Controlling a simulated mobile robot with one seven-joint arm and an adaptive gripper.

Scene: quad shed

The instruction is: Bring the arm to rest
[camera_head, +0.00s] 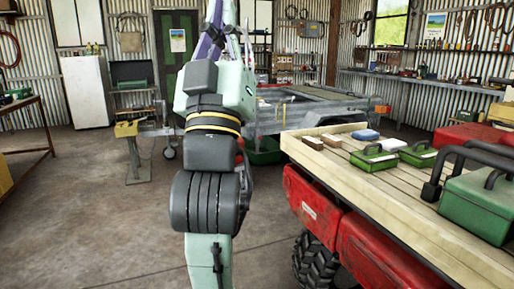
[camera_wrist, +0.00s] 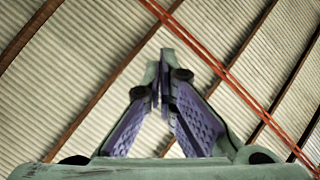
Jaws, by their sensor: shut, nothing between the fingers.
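My arm stands upright in the middle of the head view, folded up in front of the shed's back wall. In the wrist view my gripper (camera_wrist: 161,75) points up at the corrugated roof, with its two purple-padded fingers brought together at the tips. Nothing shows between the fingers. In the head view the gripper is only partly in sight at the top edge, where some purple shows, and its tips are cut off.
A red quad vehicle (camera_head: 375,250) with a wooden deck (camera_head: 330,160) stands close on the right. The deck carries green boxes (camera_head: 478,205) and small blocks. A trailer (camera_head: 300,108) is behind my arm.

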